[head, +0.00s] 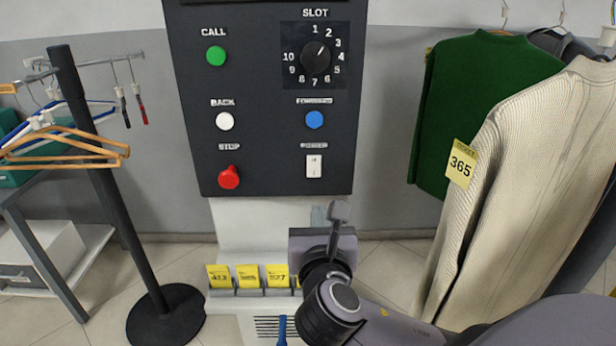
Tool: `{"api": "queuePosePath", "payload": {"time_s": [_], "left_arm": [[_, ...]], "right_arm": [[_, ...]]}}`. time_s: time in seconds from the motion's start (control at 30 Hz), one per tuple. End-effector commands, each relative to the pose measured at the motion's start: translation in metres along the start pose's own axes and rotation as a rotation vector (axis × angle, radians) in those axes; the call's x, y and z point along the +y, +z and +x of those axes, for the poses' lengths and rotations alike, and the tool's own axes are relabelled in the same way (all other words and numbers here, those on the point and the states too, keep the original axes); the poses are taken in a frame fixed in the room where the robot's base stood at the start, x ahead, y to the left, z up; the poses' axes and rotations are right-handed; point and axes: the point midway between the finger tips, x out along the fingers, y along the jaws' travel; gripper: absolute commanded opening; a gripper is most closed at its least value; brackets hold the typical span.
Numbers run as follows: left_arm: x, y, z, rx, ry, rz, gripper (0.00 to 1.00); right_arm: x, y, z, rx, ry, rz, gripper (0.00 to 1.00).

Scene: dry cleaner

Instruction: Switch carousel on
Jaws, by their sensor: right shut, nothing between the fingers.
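The carousel's dark control panel (265,130) fills the upper middle of the head view. Its white rocker switch (314,167), labelled POWER, is at the panel's lower right. My right gripper (339,211) is below and slightly right of the switch, in front of the pale pedestal. It points upward, looks apart from the switch, and its fingers are shut with nothing between them. My left gripper is not in view.
The panel also has a green CALL button (216,56), white BACK button (223,121), blue button (314,120), red STOP button (229,177) and SLOT dial (316,58). Yellow tags (248,276) stand below. Sweaters (520,180) hang right; a hanger stand (110,190) is left.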

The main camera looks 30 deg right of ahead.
Motion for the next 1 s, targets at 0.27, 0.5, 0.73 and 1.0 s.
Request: {"api": "queuePosePath", "payload": {"time_s": [0.27,0.5,0.73,1.0], "left_arm": [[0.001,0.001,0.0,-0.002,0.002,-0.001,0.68],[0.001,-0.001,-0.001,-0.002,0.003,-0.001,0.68],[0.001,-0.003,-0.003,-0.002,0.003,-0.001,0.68],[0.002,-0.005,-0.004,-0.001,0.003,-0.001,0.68]], "right_arm": [[0.0,0.0,0.006,-0.001,0.0,0.0,0.0],[0.0,0.0,0.045,0.0,-0.002,-0.001,0.0],[0.0,0.0,0.09,0.0,-0.001,0.001,0.0],[0.001,0.0,0.128,0.001,0.001,0.002,0.0]]}}
